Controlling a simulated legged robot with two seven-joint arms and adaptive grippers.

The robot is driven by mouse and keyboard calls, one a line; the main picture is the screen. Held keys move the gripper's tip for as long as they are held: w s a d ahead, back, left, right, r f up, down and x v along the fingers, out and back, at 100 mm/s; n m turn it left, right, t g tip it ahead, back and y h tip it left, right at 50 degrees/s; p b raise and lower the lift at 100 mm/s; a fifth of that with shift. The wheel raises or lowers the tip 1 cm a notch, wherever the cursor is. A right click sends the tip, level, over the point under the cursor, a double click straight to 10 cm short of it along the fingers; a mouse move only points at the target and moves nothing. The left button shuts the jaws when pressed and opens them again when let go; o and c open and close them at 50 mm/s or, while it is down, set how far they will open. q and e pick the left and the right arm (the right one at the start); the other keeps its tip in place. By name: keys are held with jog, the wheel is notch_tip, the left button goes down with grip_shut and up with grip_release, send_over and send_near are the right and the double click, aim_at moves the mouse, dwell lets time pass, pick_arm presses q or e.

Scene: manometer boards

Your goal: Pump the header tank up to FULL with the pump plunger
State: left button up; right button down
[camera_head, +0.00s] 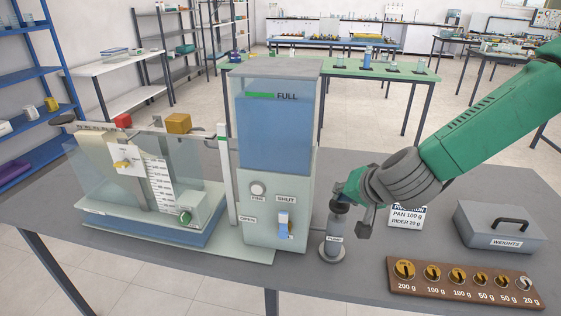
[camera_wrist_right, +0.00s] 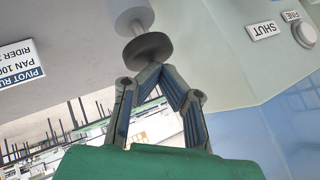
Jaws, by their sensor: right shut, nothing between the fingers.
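The header tank (camera_head: 275,130) stands mid-table, a clear box with blue water. The water surface shows a little below the green FULL mark (camera_head: 262,95). The pump (camera_head: 333,245) stands on a round base just right of the tank. Its plunger has a dark knob (camera_wrist_right: 148,47) and a pale shaft. My right gripper (camera_head: 340,198) is at the plunger's top. In the right wrist view its fingertips (camera_wrist_right: 151,69) are together, empty, at the knob's face; I cannot tell whether they touch it. My left gripper is not in view.
A blue lever (camera_head: 283,225) sits by the SHUT label, under a FINE knob (camera_head: 257,188). A balance tank (camera_head: 150,200) stands left. A weights box (camera_head: 500,225), a sign (camera_head: 407,216) and a wooden tray of brass weights (camera_head: 465,292) lie right. The table's front right is otherwise clear.

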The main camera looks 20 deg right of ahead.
jog(key=shift+f+b, duration=0.4)
jog(key=shift+f, duration=0.25)
dwell(0.3)
jog(key=shift+r+p, duration=1.25)
notch_tip(320, 180, up, 6)
jog(key=p, duration=0.6)
jog(key=shift+r, duration=0.1)
